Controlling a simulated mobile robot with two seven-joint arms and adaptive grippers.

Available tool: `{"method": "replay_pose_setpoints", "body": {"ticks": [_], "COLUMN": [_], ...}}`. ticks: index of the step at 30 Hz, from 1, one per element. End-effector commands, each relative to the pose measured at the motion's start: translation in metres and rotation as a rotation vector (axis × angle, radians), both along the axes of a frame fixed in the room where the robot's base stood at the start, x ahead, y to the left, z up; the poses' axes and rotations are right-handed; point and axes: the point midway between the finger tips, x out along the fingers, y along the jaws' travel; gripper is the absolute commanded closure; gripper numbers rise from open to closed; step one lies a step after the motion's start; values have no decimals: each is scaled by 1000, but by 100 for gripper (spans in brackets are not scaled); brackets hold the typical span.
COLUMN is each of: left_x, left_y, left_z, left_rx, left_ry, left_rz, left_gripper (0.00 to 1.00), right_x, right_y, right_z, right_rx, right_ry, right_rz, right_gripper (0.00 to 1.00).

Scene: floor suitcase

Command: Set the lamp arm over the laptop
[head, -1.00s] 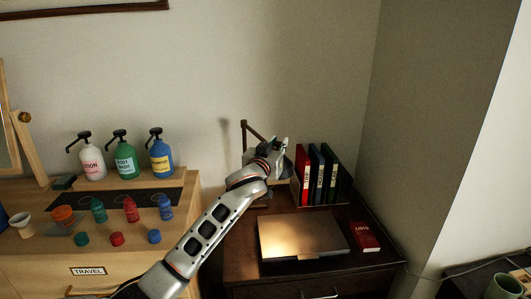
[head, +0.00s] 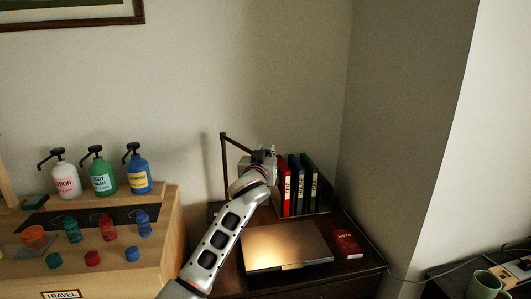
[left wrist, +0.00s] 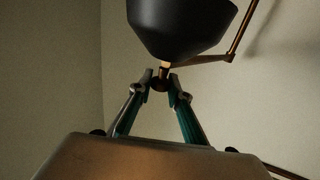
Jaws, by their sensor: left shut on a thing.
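The lamp (head: 224,165) stands at the back left of the dark desk, with an upright post and an arm sloping down to the right. Its head is hidden behind my left gripper (head: 266,156) in the head view. In the left wrist view the dark lamp shade (left wrist: 180,25) hangs at the top, and my left gripper's fingers (left wrist: 160,84) are shut on a small knob (left wrist: 160,83) below it. The closed silver laptop (head: 288,250) lies flat on the desk, in front of and below the gripper. Warm light falls on its left and middle part. My right gripper is out of view.
Several upright binders (head: 300,187) stand just right of my left gripper. A red book (head: 346,244) lies right of the laptop. A wooden stand with pump bottles (head: 103,172) and small coloured bottles is at left. A wall closes the desk's back.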

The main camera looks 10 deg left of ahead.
Motion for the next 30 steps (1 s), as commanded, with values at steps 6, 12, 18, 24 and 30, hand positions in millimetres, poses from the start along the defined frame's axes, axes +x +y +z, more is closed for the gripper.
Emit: {"method": "replay_pose_setpoints", "body": {"ticks": [6, 12, 18, 24, 30], "left_x": [0, -1, -13, -47, -83], "left_y": [0, 0, -2, -4, -6], "left_z": [2, 1, 0, 0, 0], "left_rx": [-1, 0, -3, -5, -3], "left_ry": [-2, -1, -1, -1, -1], "left_rz": [0, 0, -1, -2, -1], "left_gripper": [67, 67, 67, 67, 67], "right_x": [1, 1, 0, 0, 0], "right_y": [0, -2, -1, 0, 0], "right_z": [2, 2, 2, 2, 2], "right_rx": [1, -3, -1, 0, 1], "right_ry": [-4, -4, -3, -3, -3], "right_rz": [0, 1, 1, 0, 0], "right_gripper": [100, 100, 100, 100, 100]}}
